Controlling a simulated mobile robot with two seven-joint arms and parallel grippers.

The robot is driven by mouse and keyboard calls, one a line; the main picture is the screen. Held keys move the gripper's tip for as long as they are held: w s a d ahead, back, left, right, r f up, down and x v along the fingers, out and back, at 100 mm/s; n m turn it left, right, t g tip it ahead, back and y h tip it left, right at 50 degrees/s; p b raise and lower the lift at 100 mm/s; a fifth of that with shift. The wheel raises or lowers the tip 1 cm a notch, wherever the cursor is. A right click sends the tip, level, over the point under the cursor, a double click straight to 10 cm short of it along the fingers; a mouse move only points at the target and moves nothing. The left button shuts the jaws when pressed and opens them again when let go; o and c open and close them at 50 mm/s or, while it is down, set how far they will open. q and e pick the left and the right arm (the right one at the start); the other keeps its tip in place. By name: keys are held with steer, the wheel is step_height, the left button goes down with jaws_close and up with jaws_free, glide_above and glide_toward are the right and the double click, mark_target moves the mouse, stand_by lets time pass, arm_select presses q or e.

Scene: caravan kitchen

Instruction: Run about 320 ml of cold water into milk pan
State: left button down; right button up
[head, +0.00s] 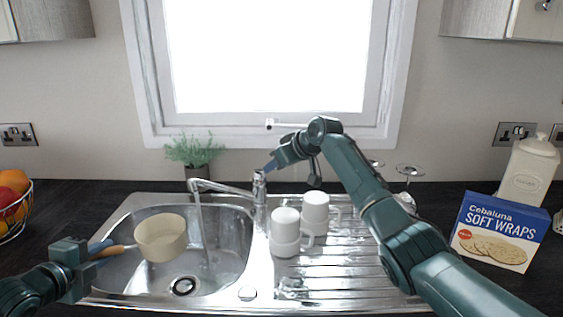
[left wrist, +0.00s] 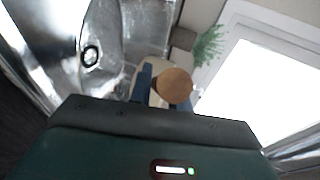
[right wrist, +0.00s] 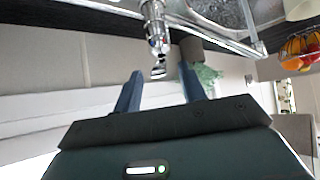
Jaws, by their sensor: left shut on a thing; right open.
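The cream milk pan (head: 162,240) is held over the left part of the sink basin. My left gripper (head: 102,250) is shut on its wooden handle (left wrist: 174,85). The pan appears roughly level; I cannot make out any water in it. The chrome tap (head: 259,190) has its spout (head: 212,186) swung left. A thin water stream (head: 201,225) falls into the basin just right of the pan, apart from it. My right gripper (head: 272,167) is open at the top of the tap; the tap (right wrist: 155,30) shows ahead of its parted fingers in the right wrist view.
The steel sink basin (head: 232,262) has a drain (head: 184,286) below the pan. A potted plant (head: 193,152) stands behind the spout. A wraps box (head: 498,232) and fruit bowl (head: 14,210) flank the sink.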

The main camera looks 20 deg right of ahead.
arm_select(q)
steer(key=shift+r, duration=0.1)
arm_select(e)
steer(key=v, duration=1.2)
arm_select(q)
steer(key=shift+r, duration=0.1)
steer(key=shift+w+d, duration=0.25)
steer(key=shift+d, duration=0.05)
steer(key=w+d, duration=0.6)
steer(key=shift+w+d, duration=0.1)
steer(key=shift+d, duration=0.3)
stand_by(3.2)
